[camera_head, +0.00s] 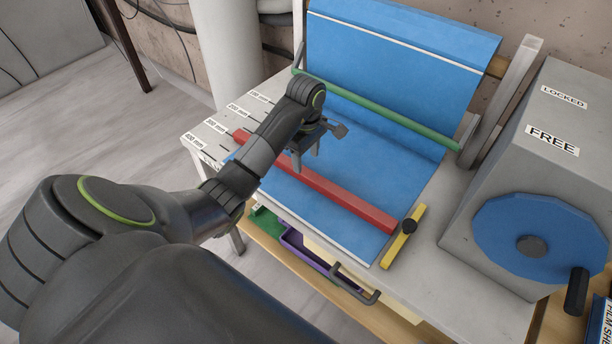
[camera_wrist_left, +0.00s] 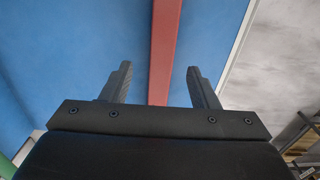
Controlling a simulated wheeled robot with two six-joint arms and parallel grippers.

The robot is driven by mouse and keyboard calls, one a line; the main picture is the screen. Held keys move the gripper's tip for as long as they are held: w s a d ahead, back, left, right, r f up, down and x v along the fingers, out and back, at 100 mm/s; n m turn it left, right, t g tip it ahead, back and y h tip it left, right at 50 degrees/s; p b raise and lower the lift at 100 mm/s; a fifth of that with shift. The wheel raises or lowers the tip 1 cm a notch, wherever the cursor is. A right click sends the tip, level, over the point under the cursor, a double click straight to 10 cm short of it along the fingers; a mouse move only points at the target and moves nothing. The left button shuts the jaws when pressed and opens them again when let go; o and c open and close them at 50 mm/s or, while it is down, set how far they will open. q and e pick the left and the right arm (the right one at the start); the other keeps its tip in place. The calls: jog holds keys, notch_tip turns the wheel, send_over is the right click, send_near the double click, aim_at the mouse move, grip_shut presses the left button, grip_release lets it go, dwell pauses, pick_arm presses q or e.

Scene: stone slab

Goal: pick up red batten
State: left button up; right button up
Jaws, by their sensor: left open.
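The red batten (camera_head: 340,195) lies across the blue sheet (camera_head: 372,165) on the bench, running from upper left to lower right. Part of its left end is hidden behind my left arm. My left gripper (camera_head: 308,164) is open, above the sheet and close to the batten. In the left wrist view the batten (camera_wrist_left: 164,50) runs between the two open fingers of the gripper (camera_wrist_left: 160,85), and nothing is held. The height of the fingers above the batten is hard to tell. My right gripper is not in view.
A green rod (camera_head: 385,113) lies behind across the blue sheet. A yellow strip (camera_head: 402,238) with a black knob sits by the batten's right end. A grey box (camera_head: 555,165) with a blue wheel (camera_head: 535,240) stands at right. A purple tray (camera_head: 305,252) and a handle (camera_head: 355,287) are below the bench's front edge.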

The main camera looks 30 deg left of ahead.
aim_at(306, 172)
pick_arm(q)
notch_tip(306, 172, down, 5)
jog(key=b, duration=0.3)
jog(key=shift+s, duration=0.1)
jog(key=shift+c, duration=1.2)
grip_shut()
